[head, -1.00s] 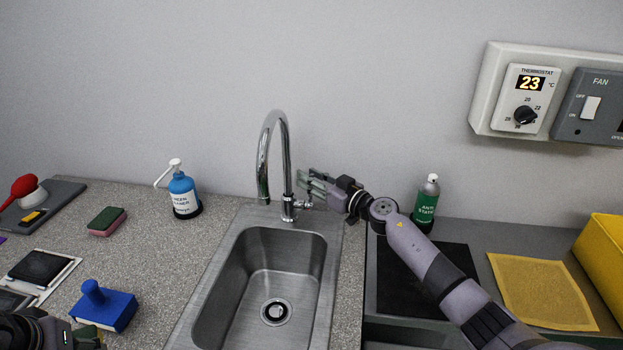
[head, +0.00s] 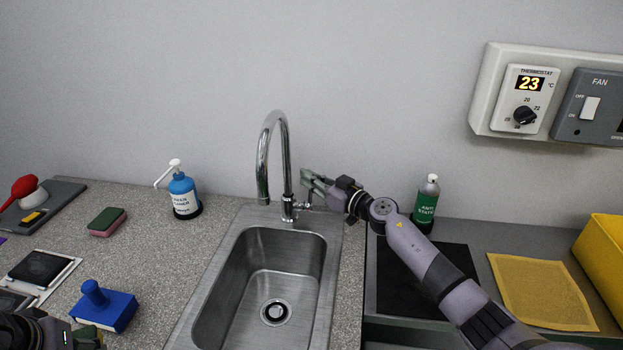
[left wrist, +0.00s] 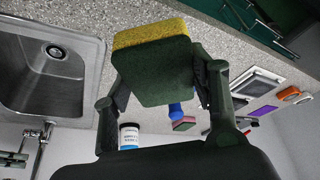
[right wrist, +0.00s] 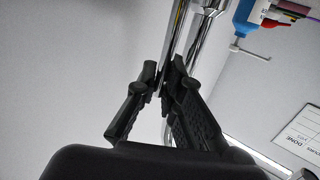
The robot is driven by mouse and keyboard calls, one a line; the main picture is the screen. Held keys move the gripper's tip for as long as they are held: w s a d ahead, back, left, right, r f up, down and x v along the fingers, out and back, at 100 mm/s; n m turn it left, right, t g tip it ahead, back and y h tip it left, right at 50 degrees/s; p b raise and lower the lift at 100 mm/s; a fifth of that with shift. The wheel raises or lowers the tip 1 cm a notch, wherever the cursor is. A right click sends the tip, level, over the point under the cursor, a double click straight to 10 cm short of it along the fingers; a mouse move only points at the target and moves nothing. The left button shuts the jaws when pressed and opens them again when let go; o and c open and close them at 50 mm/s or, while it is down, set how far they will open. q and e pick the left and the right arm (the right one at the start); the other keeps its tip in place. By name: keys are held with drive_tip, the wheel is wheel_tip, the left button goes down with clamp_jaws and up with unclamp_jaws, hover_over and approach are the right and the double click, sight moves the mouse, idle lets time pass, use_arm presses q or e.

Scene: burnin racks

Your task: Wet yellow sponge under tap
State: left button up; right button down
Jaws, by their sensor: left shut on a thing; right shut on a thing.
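The yellow sponge (left wrist: 150,34) with a dark green scouring side shows in the left wrist view. My left gripper (left wrist: 158,88) is shut on it, with a finger at each side. In the head view my left gripper is only partly in frame at the bottom left corner. The chrome tap (head: 287,165) stands behind the steel sink (head: 255,240), its spout curving over the basin. My right gripper (head: 309,188) is shut on the tap's small side lever (head: 303,205). The right wrist view shows its fingertips (right wrist: 162,82) together beside the tap column (right wrist: 181,30); they hide much of the lever.
A blue cleaner bottle (head: 184,195) stands left of the sink. A green and pink sponge (head: 108,222) and a blue block with a knob (head: 104,310) lie further left. A green spray can (head: 426,205) stands behind my right arm. The basin is empty.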

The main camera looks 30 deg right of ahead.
use_arm(q)
drive_tip(key=shift+f, duration=0.1)
idle(0.3)
drive_tip(key=shift+f+b, duration=0.65)
drive_tip(key=shift+b, duration=0.1)
use_arm(e)
drive_tip(key=shift+s+a+f+n, duration=0.25)
drive_tip(key=shift+s+n, duration=0.05)
drive_tip(key=shift+n, duration=0.1)
use_arm(q)
drive_tip(key=shift+f+b, duration=0.25)
drive_tip(key=shift+b, duration=0.05)
use_arm(e)
drive_tip(key=shift+s+a+r+t, duration=0.1)
drive_tip(key=shift+s+r+t, duration=0.1)
drive_tip(key=shift+t, duration=0.2)
drive_tip(key=shift+n, duration=0.3)
drive_tip(key=c, duration=1.7)
unclamp_jaws()
